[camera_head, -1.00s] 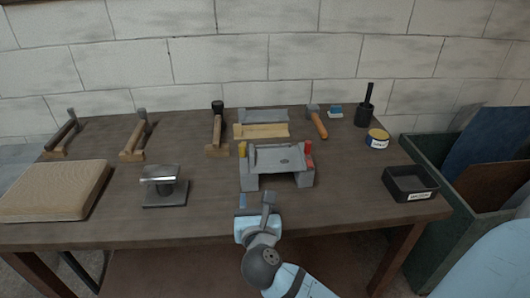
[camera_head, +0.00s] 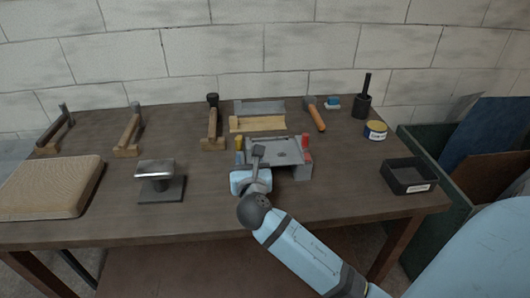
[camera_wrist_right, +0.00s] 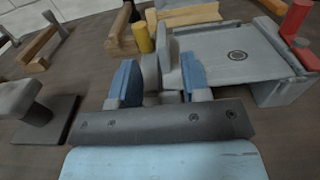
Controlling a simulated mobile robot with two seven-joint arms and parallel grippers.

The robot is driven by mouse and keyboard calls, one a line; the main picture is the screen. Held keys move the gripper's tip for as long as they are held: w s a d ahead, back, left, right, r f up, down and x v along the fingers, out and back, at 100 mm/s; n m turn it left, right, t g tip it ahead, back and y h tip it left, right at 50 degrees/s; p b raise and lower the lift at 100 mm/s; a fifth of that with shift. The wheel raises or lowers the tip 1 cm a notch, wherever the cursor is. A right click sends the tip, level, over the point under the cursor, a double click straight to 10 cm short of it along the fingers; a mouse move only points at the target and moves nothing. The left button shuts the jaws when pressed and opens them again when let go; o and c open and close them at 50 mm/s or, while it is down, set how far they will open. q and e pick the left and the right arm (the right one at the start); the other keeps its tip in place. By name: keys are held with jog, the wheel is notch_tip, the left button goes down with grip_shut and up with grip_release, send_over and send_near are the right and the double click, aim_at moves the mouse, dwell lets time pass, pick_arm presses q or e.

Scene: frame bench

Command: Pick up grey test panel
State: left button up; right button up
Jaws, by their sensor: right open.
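The grey test panel (camera_head: 287,149) lies flat across a grey fixture (camera_head: 302,169) at the middle of the bench. A dark ring mark shows on its top, and it also shows at the upper right of the right wrist view (camera_wrist_right: 225,50). My right gripper (camera_head: 258,156) is open at the panel's left front corner. In the wrist view its fingers (camera_wrist_right: 160,70) are close to the panel's left edge. I cannot tell whether they touch it or whether the edge is between them. The gripper hides the fixture's left front part. My left gripper is not in view.
A yellow post (camera_head: 239,143) and a red post (camera_head: 305,141) stand at the fixture's sides. A metal block on a stand (camera_head: 156,175) is to the left, a black tray (camera_head: 409,176) to the right. A wooden bar (camera_head: 257,124) lies behind.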

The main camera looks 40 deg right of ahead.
aim_at(249, 151)
jog(key=x, duration=0.4)
jog(key=shift+w+d, duration=0.15)
jog(key=shift+d, duration=0.1)
grip_shut()
jog(key=shift+r, duration=0.1)
